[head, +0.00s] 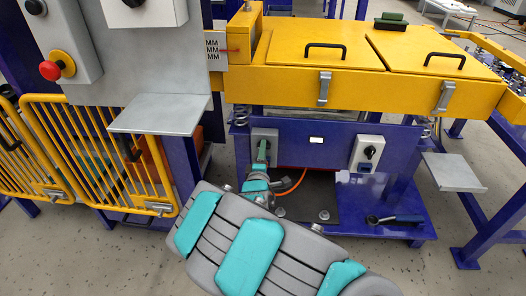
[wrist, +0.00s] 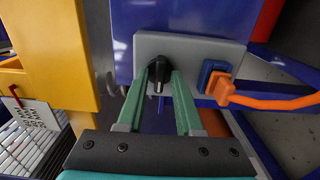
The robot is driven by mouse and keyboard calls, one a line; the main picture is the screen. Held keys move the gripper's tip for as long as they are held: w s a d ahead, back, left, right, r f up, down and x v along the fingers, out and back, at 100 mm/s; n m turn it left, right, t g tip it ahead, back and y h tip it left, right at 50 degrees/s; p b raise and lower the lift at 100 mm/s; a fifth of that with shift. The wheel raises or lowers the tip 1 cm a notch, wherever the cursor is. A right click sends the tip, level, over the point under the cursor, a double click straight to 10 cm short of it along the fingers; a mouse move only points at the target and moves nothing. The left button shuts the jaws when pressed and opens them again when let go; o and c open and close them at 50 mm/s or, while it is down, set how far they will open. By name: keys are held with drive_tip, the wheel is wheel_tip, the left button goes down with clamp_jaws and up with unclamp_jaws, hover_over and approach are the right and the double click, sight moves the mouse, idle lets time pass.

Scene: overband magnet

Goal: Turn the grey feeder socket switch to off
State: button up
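The grey feeder socket switch box (wrist: 205,48) fills the upper middle of the wrist view, on a blue panel. Its black rotary knob (wrist: 160,72) has a white mark near the lower end of its handle, which stands about upright in the picture. A blue socket (wrist: 212,72) with an orange plug (wrist: 224,90) sits to its right. My gripper (wrist: 165,76) has its two green fingertips at either side of the knob, apart; firm contact is not clear. In the head view the box (head: 265,134) is partly hidden behind my gripper (head: 262,150).
Another switch box (head: 367,152), light with a black knob, is right on the blue panel. Yellow fencing (head: 95,150) and a grey shelf (head: 160,114) stand left. An orange cable (wrist: 275,103) runs right from the plug. A tool (head: 395,219) lies on the blue base.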

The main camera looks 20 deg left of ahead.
clamp_jaws()
drive_tip(key=shift+f+m, duration=0.1)
drive_tip(key=shift+m, duration=0.2)
idle(0.3)
drive_tip(key=m+b, duration=0.2)
drive_tip(key=m, duration=0.1)
drive_tip(key=shift+d+f+m, duration=0.1)
drive_tip(key=shift+f+m, duration=0.05)
drive_tip(key=shift+m, duration=0.15)
drive_tip(key=m+b, duration=0.3)
drive_tip(key=m, duration=0.1)
drive_tip(key=shift+m, duration=0.3)
drive_tip(key=m+b, duration=0.2)
drive_tip(key=m, duration=0.2)
drive_tip(key=shift+m, duration=0.3)
drive_tip(key=shift+m+b, duration=1.35)
drive_tip(key=shift+m, duration=0.75)
